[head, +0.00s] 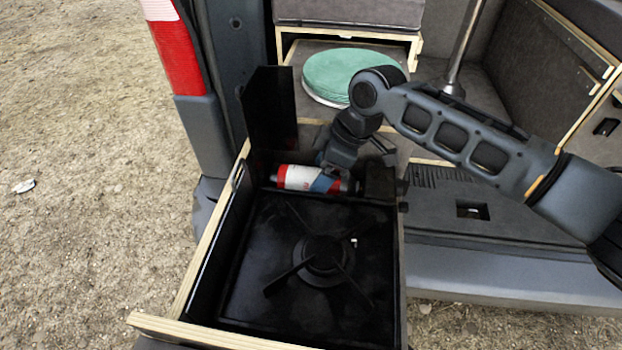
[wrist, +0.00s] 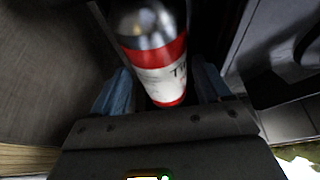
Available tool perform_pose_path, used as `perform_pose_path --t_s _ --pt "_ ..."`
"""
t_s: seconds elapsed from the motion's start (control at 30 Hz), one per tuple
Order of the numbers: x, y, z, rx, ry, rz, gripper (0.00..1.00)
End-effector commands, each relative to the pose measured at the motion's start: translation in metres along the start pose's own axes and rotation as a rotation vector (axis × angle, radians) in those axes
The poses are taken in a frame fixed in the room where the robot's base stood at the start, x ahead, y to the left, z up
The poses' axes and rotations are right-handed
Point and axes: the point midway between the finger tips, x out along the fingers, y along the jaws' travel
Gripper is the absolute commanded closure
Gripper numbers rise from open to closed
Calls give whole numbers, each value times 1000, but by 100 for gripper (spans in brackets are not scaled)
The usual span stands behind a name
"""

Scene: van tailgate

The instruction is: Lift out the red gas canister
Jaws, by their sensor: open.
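The red gas canister (head: 297,177), with a red and white label and a metallic end, lies on its side at the back of the black stove box. My gripper (head: 326,181) is over its right part, with blue fingers. In the wrist view the canister (wrist: 160,72) lies between the two fingers of my gripper (wrist: 160,88), one on each side. The jaws are open. The right end of the canister is largely hidden by my gripper in the head view.
A black gas stove (head: 320,255) with a burner fills the box in front of the canister. The wood-edged box wall (head: 212,240) stands at the left, with a raised black panel (head: 270,105) behind. A round green cushion (head: 345,72) lies farther back.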

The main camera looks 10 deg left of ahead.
Motion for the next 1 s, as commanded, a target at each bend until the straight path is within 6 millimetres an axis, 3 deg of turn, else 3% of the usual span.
perform_pose_path --t_s 0.2,0.43,1.0 --pt "21 0 0 0 0 1 23" --pt "22 0 0 0 1 1 23" --pt "22 0 -1 -1 2 2 74"
